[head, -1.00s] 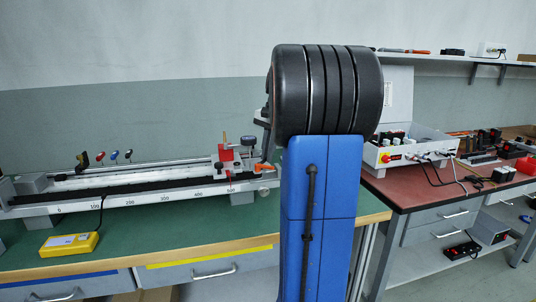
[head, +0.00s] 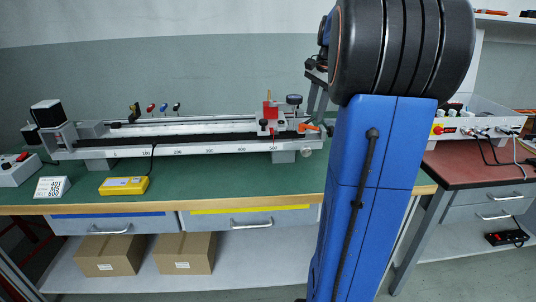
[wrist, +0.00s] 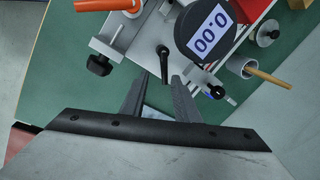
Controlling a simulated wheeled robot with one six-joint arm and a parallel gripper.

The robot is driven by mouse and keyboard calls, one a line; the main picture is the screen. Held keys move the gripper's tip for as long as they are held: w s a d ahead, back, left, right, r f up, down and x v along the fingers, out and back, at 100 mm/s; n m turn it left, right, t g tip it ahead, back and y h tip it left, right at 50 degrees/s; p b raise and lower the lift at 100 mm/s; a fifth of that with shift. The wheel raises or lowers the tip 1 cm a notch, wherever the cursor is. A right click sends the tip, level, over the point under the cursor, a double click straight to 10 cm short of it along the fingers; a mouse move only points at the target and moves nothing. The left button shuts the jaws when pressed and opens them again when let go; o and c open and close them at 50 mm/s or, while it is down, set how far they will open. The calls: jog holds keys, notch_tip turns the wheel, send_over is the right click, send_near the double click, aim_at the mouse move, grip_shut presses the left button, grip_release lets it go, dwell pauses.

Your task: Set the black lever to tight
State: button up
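The black lever (wrist: 164,63) shows in the wrist view, with its round hub at the top and its arm pointing down toward my gripper. My gripper (wrist: 159,84) is open and empty. Its two grey fingers point up, one on each side of the lever's lower end; I cannot tell whether they are level with it in depth. In the head view, the carriage (head: 269,117) stands near the right end of the long rail. The lever is too small to make out there, and my gripper is hidden or not distinguishable behind my blue column. No tight marking is readable.
A round black gauge reading 0.00 (wrist: 205,33) sits close right of the lever. A black knob (wrist: 100,65) and an orange handle (wrist: 94,5) are to the left. A yellow box (head: 124,186) and white sign (head: 52,187) stand on the green bench (head: 220,178).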

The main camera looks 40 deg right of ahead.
jog(key=s+r, duration=0.3)
jog(key=r, duration=1.2)
jog(key=s+a+f+n, duration=0.3)
jog(key=a+f+n, duration=0.1)
jog(key=a, duration=0.5)
jog(key=s+a+f+n+t, duration=0.1)
jog(key=s+a+f+n, duration=0.1)
jog(key=a+f+n, duration=0.2)
jog(key=s+a+f+n, duration=0.3)
jog(key=a+f, duration=0.6)
jog(key=a, duration=0.7)
jog(key=shift+s+a+f+n+t, duration=0.15)
jog(key=shift+s+n+t, duration=0.2)
jog(key=shift+n, duration=0.45)
jog(key=s+a+f+n, duration=0.6)
jog(key=s+a+f, duration=0.1)
jog(key=f, duration=0.5)
jog(key=shift+s+f+t, duration=0.25)
jog(key=shift+s+t, duration=0.2)
jog(key=shift+s, duration=0.4)
